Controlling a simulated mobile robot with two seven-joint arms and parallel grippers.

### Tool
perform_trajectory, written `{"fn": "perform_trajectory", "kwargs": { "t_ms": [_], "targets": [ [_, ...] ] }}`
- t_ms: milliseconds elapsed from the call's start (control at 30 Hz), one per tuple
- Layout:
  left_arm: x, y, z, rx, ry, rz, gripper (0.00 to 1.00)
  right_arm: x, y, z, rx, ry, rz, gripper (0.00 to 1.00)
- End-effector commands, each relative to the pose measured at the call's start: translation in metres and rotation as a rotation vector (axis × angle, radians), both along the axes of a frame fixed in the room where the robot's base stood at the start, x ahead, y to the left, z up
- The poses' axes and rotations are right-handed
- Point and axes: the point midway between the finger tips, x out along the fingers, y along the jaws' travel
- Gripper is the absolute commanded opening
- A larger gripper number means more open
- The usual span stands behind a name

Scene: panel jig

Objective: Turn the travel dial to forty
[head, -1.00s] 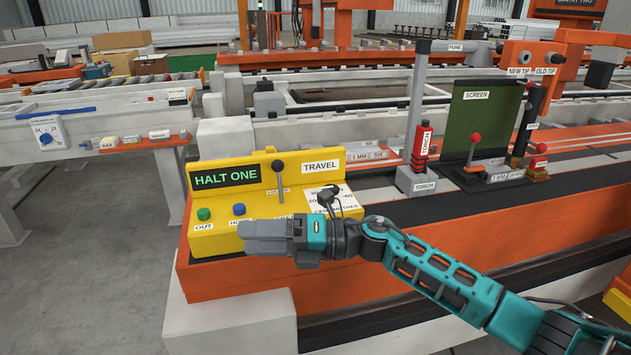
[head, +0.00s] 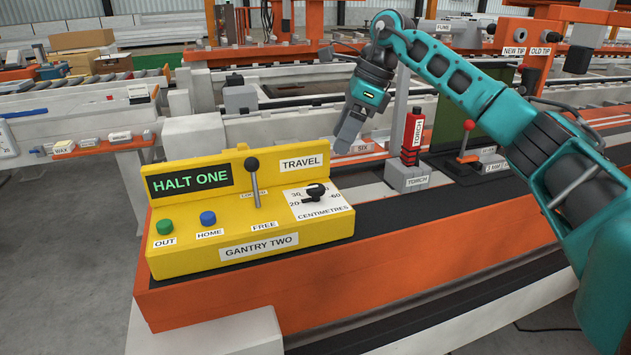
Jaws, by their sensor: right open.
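The travel dial is a black knob (head: 315,193) on a white scale plate (head: 319,207) at the right of the yellow control box (head: 240,253). The plate shows 30, 20 and 60 and the word CENTIMETRES; the knob hides part of the scale, and I cannot tell its exact setting. My right gripper (head: 346,138) hangs above and to the right of the dial, pointing down, apart from it. It is open, and no object shows in it. My left gripper is out of view.
The box has a HALT ONE display (head: 190,181), a black-knobbed lever (head: 253,180), a green button (head: 165,227) and a blue button (head: 208,218). A red torch (head: 412,137) stands in a grey holder behind, to the right. The space directly above the dial is clear.

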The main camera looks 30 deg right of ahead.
Motion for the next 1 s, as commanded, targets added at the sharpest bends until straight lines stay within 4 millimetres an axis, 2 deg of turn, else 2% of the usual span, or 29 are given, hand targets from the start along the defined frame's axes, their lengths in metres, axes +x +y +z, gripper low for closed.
{"fn": "perform_trajectory", "kwargs": {
  "t_ms": [300,500,700,1000],
  "targets": [
    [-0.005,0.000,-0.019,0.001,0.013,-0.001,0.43,0.014,0.022,-0.063,0.003,0.003,0.003,0.66],
    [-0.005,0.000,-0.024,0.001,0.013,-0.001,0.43,0.022,0.032,-0.093,0.003,0.001,0.002,0.66],
    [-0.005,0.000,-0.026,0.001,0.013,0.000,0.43,0.026,0.037,-0.105,0.004,-0.002,0.001,0.66],
    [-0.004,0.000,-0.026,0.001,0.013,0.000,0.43,0.026,0.037,-0.107,0.004,-0.001,0.002,0.66]
  ]
}}
